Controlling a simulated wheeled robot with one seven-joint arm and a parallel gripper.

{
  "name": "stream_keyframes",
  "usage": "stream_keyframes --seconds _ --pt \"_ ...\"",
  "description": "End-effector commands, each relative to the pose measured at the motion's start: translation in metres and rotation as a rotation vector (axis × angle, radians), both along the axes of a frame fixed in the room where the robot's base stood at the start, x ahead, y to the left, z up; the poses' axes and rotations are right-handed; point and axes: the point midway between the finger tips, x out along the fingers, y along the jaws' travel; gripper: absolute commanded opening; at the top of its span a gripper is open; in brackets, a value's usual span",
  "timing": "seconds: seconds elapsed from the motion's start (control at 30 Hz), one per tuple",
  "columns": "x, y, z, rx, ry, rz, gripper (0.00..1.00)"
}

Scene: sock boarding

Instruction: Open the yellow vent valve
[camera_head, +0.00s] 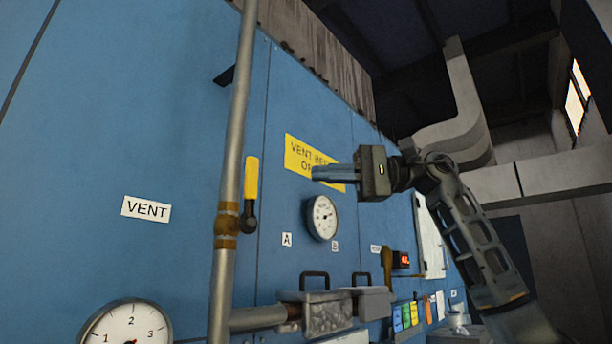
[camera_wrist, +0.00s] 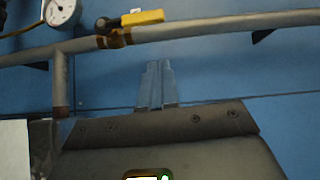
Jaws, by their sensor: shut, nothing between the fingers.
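The yellow vent valve handle (camera_head: 251,177) stands upright beside the grey vertical pipe, just above a brass fitting (camera_head: 227,225), in the head view. A white VENT label (camera_head: 146,208) is to its left. In the wrist view the yellow handle (camera_wrist: 142,18) lies along the pipe at the top, beyond my fingertips. My gripper (camera_head: 316,173) is shut and empty, to the right of the handle and apart from it, in front of the yellow sign. It also shows shut in the wrist view (camera_wrist: 156,66), with a gap between it and the pipe.
The grey pipe (camera_head: 237,110) runs up the blue panel (camera_head: 180,90). A gauge (camera_head: 322,218) sits below the yellow sign (camera_head: 300,157); a larger gauge (camera_head: 126,325) is at lower left. Metal boxes with black handles (camera_head: 326,312) stand low down. The space between gripper and valve looks clear.

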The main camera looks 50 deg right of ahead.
Motion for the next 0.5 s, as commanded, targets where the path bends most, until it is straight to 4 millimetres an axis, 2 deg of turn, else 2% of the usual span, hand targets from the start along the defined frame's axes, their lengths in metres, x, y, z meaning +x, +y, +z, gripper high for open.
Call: stream_keyframes --seconds 0.2,0.5 --pt "-0.021 -0.024 0.000 0.001 0.000 -0.002 0.00" --pt "-0.028 -0.031 0.000 0.000 0.000 0.000 0.00"
